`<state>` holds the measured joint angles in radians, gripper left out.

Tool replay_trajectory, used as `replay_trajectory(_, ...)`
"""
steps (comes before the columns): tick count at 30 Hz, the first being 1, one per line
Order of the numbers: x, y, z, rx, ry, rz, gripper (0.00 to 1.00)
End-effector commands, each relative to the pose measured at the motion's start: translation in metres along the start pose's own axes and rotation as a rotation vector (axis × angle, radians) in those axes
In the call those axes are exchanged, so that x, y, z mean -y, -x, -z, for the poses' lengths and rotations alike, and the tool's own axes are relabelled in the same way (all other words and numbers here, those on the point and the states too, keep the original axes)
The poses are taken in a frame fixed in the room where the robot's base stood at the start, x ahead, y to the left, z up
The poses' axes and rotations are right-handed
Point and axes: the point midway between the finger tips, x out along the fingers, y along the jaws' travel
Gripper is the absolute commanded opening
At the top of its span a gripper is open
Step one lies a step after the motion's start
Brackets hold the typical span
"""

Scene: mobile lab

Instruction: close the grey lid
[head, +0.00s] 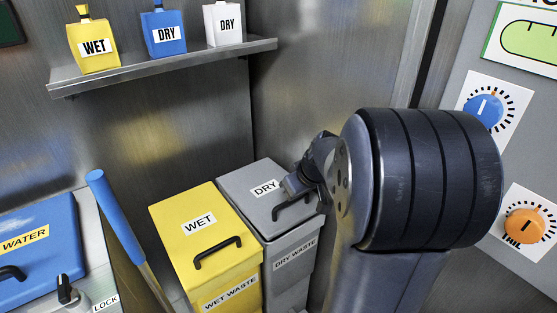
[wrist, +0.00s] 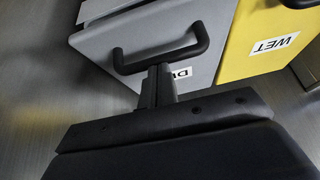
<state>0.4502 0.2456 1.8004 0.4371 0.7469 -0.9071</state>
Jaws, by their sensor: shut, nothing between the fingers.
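The grey lid (head: 245,182) with a DRY label covers the grey bin (head: 288,268) marked DRY WASTE. It looks down and about level with the yellow lid beside it; I cannot tell if a small gap is left. My gripper (head: 291,186) is over the lid, near its black handle (head: 306,209). In the wrist view the grey lid (wrist: 117,70) is seen upside down, and my shut, empty gripper (wrist: 160,70) points at the middle of the handle (wrist: 196,45). It hides part of the label. I cannot tell whether the fingertips touch the lid or handle.
A yellow WET bin (head: 197,212) stands close on the left. A blue-handled pole (head: 115,215) and a blue WATER lid (head: 38,230) are further left. A metal shelf (head: 165,68) with several bottles is above. A panel with knobs (head: 525,227) is at the right.

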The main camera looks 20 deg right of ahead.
Motion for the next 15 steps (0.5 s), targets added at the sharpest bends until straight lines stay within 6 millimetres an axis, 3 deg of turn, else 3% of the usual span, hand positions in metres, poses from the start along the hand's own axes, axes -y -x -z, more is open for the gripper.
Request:
replay_trajectory(3,0.000,-0.011,-0.010,0.000,0.000,0.000,0.00)
replay_trajectory(15,0.000,-0.020,-0.021,0.003,0.000,0.001,0.00)
